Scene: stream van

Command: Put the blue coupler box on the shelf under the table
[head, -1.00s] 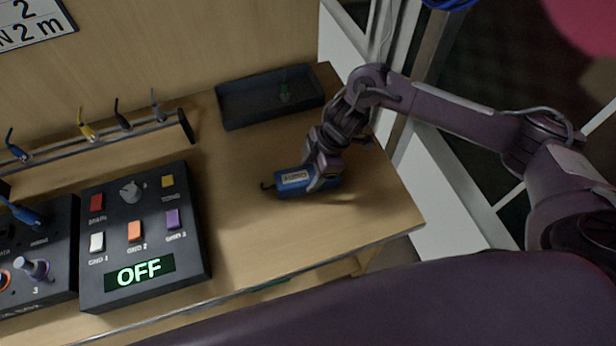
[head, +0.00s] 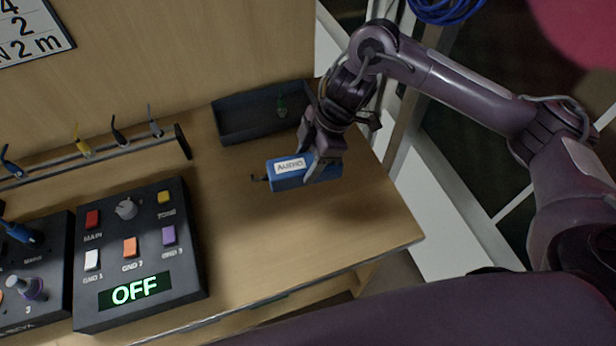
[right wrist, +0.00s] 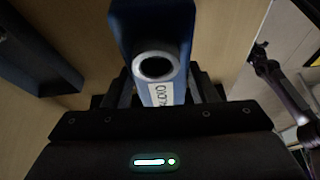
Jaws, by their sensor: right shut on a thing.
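The blue coupler box (head: 287,174), with a white AUDIO label and a short dark lead at its left end, is held above the right part of the table (head: 300,235). My right gripper (head: 322,172) is shut on its right part. In the right wrist view the blue box (right wrist: 152,20) sits between the fingers of my right gripper (right wrist: 157,92), with a round pale socket facing the camera. The shelf under the table is mostly hidden; only a strip below the front edge shows. My left gripper is out of view.
A dark tray (head: 245,122) holding a small green item stands at the back. A control box (head: 140,250) reading OFF and a rack (head: 100,150) with several leads are at the left. The table's front right corner is clear.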

